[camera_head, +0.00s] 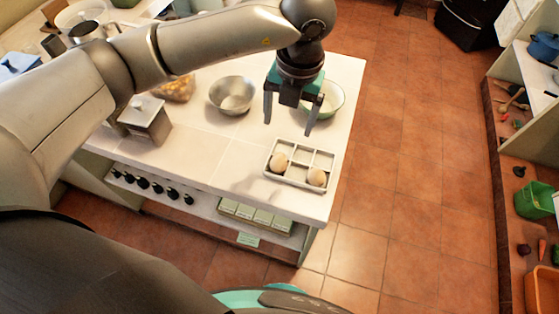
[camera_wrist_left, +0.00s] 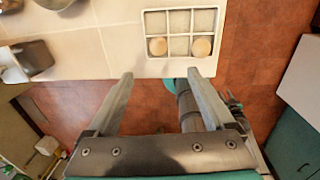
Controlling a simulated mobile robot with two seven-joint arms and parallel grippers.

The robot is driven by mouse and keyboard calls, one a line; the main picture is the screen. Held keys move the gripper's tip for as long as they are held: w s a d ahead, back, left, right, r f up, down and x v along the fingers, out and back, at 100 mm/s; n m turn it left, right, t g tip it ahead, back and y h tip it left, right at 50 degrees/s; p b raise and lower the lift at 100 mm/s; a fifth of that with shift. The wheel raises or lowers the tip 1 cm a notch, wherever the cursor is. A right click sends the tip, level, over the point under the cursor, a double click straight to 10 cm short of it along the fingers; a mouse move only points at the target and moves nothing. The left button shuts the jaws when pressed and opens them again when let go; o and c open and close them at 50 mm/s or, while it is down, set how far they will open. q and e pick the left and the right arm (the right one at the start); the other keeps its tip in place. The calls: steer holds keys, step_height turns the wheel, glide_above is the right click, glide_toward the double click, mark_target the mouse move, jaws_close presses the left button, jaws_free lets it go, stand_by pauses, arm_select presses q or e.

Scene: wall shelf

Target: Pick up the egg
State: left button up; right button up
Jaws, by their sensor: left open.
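Two pale brown eggs sit in a white divided tray (camera_head: 268,175) at the front right corner of the white counter. The left egg (camera_head: 279,161) and the right egg (camera_head: 316,177) lie in separate compartments of one row, with an empty compartment between them. The left wrist view also shows the left egg (camera_wrist_left: 158,46) and the right egg (camera_wrist_left: 201,47). My left gripper (camera_head: 288,129) points down, open and empty, above the counter close to the tray and apart from the eggs. Its fingers show in the left wrist view (camera_wrist_left: 160,74). My right gripper is not visible.
A metal bowl (camera_head: 232,95) and a pale green bowl (camera_head: 331,99) stand behind the tray. A lidded box (camera_head: 146,121) stands to the left. The counter edge (camera_head: 285,210) runs just in front of the tray. Bare counter (camera_head: 200,158) lies left of it.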

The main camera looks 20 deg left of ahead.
arm_select(q)
glide_above(280, 158)
steer(key=f, duration=0.9)
steer(key=shift+s+d, duration=0.15)
steer(key=shift+d, duration=0.25)
steer(key=shift+a+f+p, duration=0.2)
steer(key=shift+a+f, duration=0.05)
steer(key=shift+f, duration=1.15)
steer(key=shift+a+f+p, duration=0.2)
steer(key=shift+f, duration=1.2)
steer(key=shift+c, duration=0.4)
steer(key=c, duration=0.8)
